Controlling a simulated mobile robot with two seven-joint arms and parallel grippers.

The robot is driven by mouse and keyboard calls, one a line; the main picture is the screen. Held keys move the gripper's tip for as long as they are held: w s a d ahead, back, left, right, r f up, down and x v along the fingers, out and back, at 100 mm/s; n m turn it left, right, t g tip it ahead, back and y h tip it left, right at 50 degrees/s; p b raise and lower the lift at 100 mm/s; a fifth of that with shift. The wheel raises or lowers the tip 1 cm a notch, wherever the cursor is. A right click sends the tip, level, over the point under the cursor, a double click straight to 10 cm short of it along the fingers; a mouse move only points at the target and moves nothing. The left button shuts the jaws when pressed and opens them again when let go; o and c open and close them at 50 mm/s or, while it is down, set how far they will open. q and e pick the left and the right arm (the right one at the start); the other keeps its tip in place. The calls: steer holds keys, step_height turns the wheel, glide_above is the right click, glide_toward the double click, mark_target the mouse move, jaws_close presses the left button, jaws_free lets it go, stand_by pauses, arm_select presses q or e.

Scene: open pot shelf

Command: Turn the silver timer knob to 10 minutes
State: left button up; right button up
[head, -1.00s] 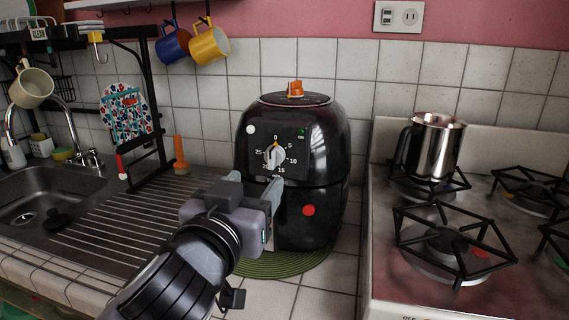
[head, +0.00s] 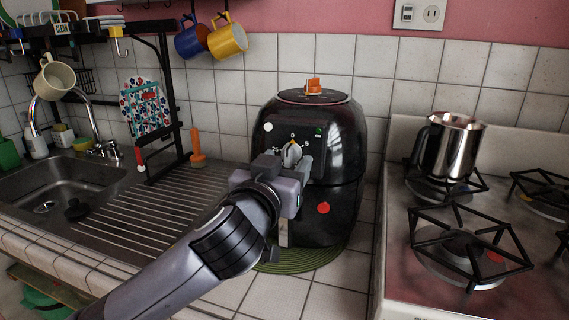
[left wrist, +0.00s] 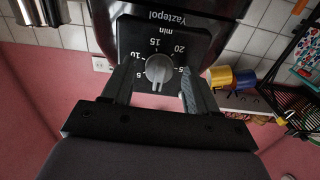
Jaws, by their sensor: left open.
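The silver timer knob (head: 291,154) is on the dark front panel of a black air fryer (head: 336,190). Its pointer is up near the 0 mark, as far as I can see. In the left wrist view, which is upside down, the knob (left wrist: 159,69) sits between the fingertips, with the numbered dial (left wrist: 158,48) around it. My left gripper (head: 287,164) is open in front of the panel, its fingers on either side of the knob. I cannot tell whether they touch it. It hides the dial's lower part in the head view. My right gripper is not in view.
The fryer stands on a green round mat (head: 300,262). A steel pitcher (head: 455,146) is on the stove (head: 400,270) at right. A sink (head: 75,180) and drainboard (head: 150,215) lie at left. Blue (head: 189,42) and yellow (head: 228,40) mugs hang above.

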arm_select(q)
steer(key=c, duration=1)
steer(key=shift+m, duration=0.3)
